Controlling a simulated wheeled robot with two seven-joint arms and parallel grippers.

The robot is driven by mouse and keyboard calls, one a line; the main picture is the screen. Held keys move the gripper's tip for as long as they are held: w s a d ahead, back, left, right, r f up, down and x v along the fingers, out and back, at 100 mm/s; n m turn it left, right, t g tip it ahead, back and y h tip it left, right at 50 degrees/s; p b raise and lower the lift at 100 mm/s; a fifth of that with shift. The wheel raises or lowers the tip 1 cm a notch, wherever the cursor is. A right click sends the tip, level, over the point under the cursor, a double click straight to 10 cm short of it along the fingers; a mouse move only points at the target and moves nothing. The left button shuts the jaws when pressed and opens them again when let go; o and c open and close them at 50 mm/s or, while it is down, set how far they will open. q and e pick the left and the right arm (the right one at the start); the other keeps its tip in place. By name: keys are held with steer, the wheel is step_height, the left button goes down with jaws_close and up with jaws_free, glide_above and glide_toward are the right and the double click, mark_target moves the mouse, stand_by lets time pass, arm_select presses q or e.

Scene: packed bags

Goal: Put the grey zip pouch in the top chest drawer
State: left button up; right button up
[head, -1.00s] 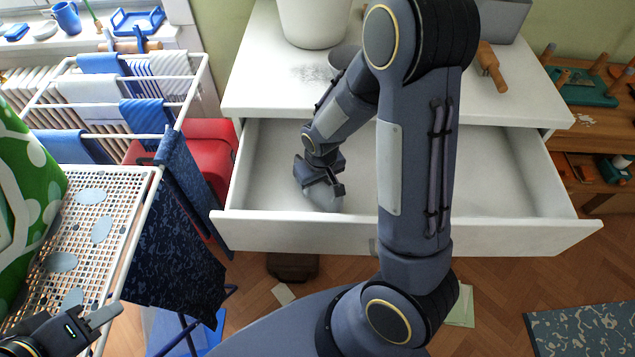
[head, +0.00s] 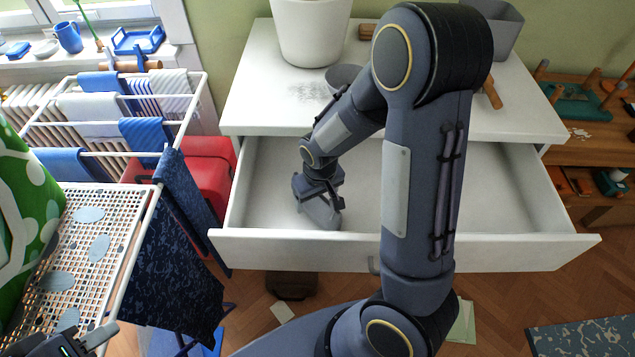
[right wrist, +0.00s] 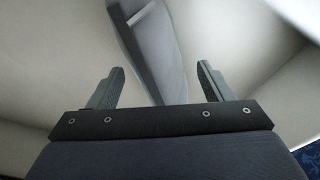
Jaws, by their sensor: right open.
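The top chest drawer (head: 262,198) is pulled open and pale inside. The grey zip pouch (head: 318,214) is inside it, toward the left and close to the front panel. My right gripper (head: 323,196) reaches down into the drawer just above the pouch. In the right wrist view the pouch (right wrist: 155,50) shows as a grey shape beyond and between the two spread fingers (right wrist: 160,74), with light drawer surfaces around it. My left gripper (head: 88,343) is cut off at the bottom left edge, apart from the drawer; its jaws are unclear.
A white pot (head: 310,35), a grey bowl (head: 343,75) and a grey bin (head: 503,30) stand on the chest top. A drying rack (head: 150,200) with blue cloths and a red case (head: 205,170) are at left. The drawer's right part is clear.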

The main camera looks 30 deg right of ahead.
steer(key=r, duration=0.3)
steer(key=s+r, duration=0.1)
steer(key=r, duration=0.2)
steer(key=r+p, duration=0.1)
steer(key=r, duration=0.3)
steer(key=shift+s, duration=0.2)
steer(key=s+a+r+t+y, duration=0.2)
steer(key=s+r, duration=0.3)
steer(key=s, duration=0.2)
steer(key=s+a+r+m+t+y, duration=0.1)
steer(key=s+r, duration=0.3)
steer(key=s, duration=0.4)
steer(key=shift+a+r+t+y, duration=0.4)
steer(key=shift+t, duration=0.2)
steer(key=shift+s+m, duration=0.15)
steer(key=shift+m, duration=0.15)
